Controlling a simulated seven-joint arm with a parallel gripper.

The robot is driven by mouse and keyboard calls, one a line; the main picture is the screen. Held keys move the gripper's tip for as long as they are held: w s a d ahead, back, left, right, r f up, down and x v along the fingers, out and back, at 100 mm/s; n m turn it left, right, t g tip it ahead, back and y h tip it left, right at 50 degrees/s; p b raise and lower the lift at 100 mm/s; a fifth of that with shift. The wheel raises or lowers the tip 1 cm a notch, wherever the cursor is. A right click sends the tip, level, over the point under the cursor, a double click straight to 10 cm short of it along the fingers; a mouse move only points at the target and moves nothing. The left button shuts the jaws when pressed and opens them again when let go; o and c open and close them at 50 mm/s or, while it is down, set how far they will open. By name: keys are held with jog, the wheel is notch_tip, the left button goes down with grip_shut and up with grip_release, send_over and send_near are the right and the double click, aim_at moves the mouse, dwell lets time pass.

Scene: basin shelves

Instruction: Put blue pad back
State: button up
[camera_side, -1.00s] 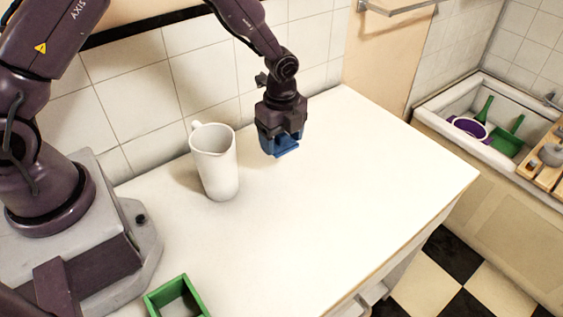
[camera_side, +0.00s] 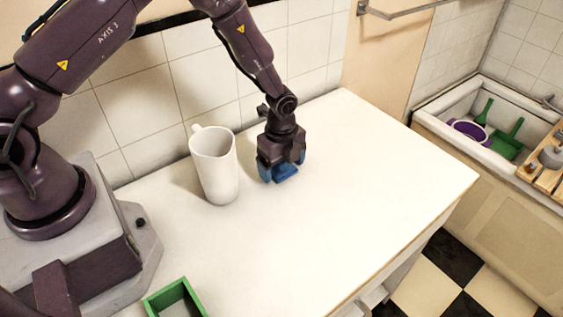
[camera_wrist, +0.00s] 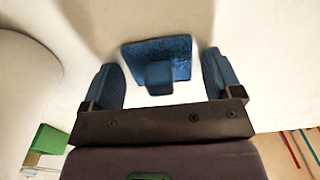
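The blue pad (camera_side: 286,175) is a dark blue square with a blocky handle. In the side view it is low at the white counter, just right of the white jug, partly hidden by my gripper. The wrist view shows the pad (camera_wrist: 182,50) beyond and between my fingertips, seemingly flat on the white surface. My gripper (camera_side: 284,166) is above it, pointing down. In the wrist view my gripper (camera_wrist: 163,85) has its two blue fingers wide apart, with a gap on each side of the pad's handle.
A white jug (camera_side: 216,170) stands close to the left of my gripper. A green open box (camera_side: 175,299) is at the front left of the counter (camera_side: 380,165). The tiled wall is behind. The counter's right side is clear. A basin (camera_side: 462,95) with purple and green things is beyond.

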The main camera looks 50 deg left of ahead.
jog(key=shift+r, duration=0.15)
jog(key=s+a+r+n+t, duration=0.1)
jog(key=s+r+n, duration=0.1)
jog(key=r, duration=0.9)
jog(key=s+r+n+t, duration=0.1)
jog(key=s+r+n, duration=0.15)
jog(key=r, duration=0.95)
jog(key=s+r+n+t, duration=0.1)
jog(key=s+r+n, duration=0.2)
jog(key=s+n, duration=0.1)
jog(key=s+r+n+t, duration=0.1)
jog(key=s+r+n, duration=0.3)
jog(key=s, duration=0.3)
jog(key=s+a+r+n+t, duration=0.1)
jog(key=s+r+n, duration=0.3)
jog(key=s+n, duration=0.1)
jog(key=shift+s+r+n+t, duration=0.2)
jog(key=shift+s+n+t, duration=0.1)
jog(key=shift+s, duration=0.4)
